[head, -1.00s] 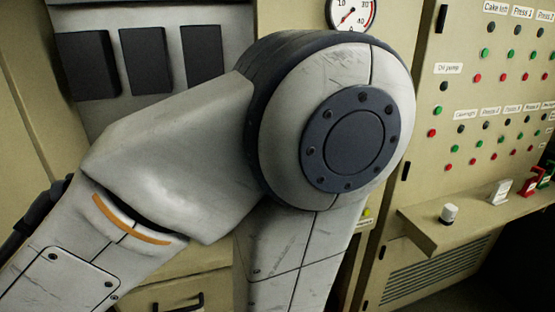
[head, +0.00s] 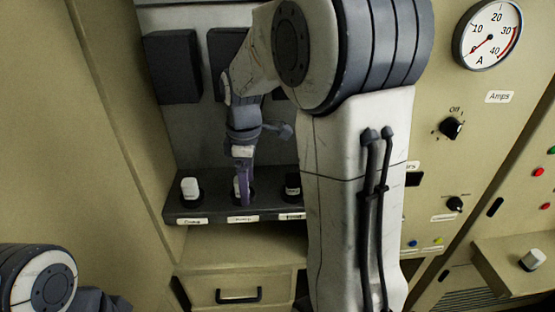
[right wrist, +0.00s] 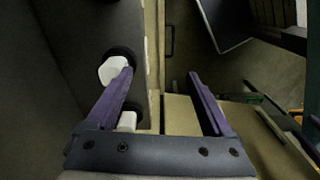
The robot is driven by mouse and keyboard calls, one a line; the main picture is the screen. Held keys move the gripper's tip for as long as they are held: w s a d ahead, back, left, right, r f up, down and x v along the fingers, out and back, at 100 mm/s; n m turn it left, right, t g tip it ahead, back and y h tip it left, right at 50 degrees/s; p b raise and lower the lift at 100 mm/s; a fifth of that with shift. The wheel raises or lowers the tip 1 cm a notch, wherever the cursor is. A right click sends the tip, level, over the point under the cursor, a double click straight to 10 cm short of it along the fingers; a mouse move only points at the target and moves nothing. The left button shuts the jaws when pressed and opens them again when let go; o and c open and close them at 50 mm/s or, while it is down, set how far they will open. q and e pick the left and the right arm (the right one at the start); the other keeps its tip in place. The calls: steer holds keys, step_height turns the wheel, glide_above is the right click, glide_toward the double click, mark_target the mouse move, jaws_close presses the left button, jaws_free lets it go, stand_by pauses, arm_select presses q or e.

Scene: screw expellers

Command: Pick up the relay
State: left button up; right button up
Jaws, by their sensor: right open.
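Along a dark shelf (head: 215,208) stand a white-topped relay-like piece (head: 190,187) at the left, a middle one (head: 237,188) partly hidden by my gripper, and a dark one with a pale top (head: 292,183) at the right. My right gripper (head: 244,187) is open in front of the middle one. In the right wrist view, its purple fingers (right wrist: 160,75) are apart with nothing held between them. The left finger overlaps a white piece in a black socket (right wrist: 112,70); another white piece (right wrist: 126,121) lies nearer. Contact cannot be told. My left gripper is out of view.
A closed drawer with a dark handle (head: 238,296) is below the shelf. Dark panels (head: 172,66) hang above it. To the right are a gauge (head: 488,36), knobs (head: 451,128), and a small white piece (head: 531,260) on a ledge.

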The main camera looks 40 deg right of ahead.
steer(key=shift+n, duration=0.6)
steer(key=d+r+p, duration=0.1)
steer(key=d, duration=0.3)
steer(key=d+r+p, duration=0.1)
steer(key=d, duration=0.4)
steer(key=d+r+p, duration=0.1)
steer(key=d+r, duration=0.1)
steer(key=d, duration=0.3)
steer(key=shift+w+d, duration=0.1)
steer(key=shift+d, duration=0.1)
glide_above(293, 177)
steer(key=f, duration=0.3)
steer(key=f+p, duration=0.1)
steer(key=shift+s+d+f, duration=0.2)
steer(key=shift+s+f, duration=0.1)
steer(key=f, duration=0.1)
steer(key=f+p, duration=0.1)
steer(key=f, duration=0.1)
steer(key=f+p, duration=0.1)
steer(key=f, duration=0.1)
steer(key=shift+w+a+f, duration=0.25)
steer(key=shift+f, duration=0.25)
arm_select(q)
step_height(293, 177, up, 8)
arm_select(e)
jaws_close()
arm_select(q)
steer(key=shift+d, duration=0.1)
arm_select(e)
steer(key=shift+r, duration=0.1)
